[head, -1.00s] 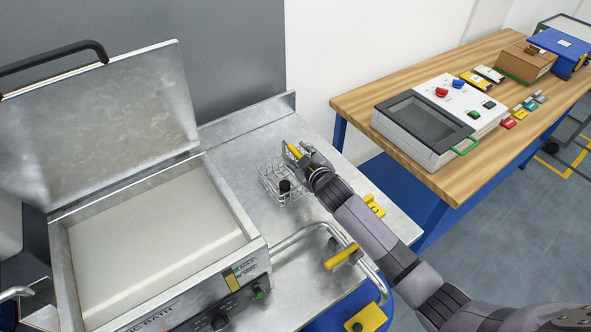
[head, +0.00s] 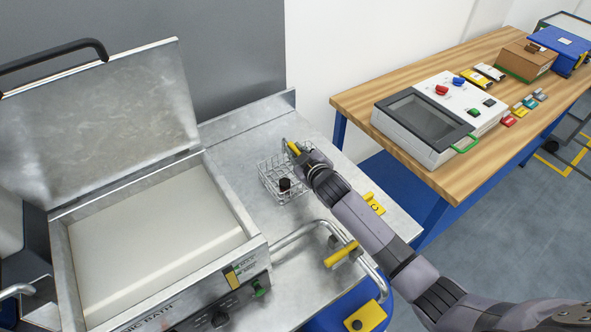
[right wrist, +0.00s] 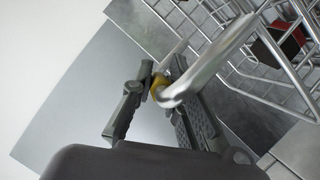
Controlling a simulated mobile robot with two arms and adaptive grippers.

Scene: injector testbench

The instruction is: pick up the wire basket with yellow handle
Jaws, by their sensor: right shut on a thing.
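The wire basket (head: 275,185) stands at the back right of the steel bench, with a small dark part (head: 285,184) inside it. Its yellow handle (head: 292,147) shows at the top, beside my right gripper (head: 300,155). In the right wrist view, my right gripper (right wrist: 160,95) is shut on the handle, whose yellow grip (right wrist: 159,85) shows between the fingers. The basket's wires (right wrist: 255,50) fill the upper right of that view. I cannot tell whether the basket is clear of the bench. My left gripper is not in view.
An open steel bath (head: 150,235) with a raised lid (head: 100,120) stands at left. A bent pipe with a yellow lever (head: 341,254) lies in front of the basket. A wooden table (head: 365,100) with a test device (head: 430,120) stands at right.

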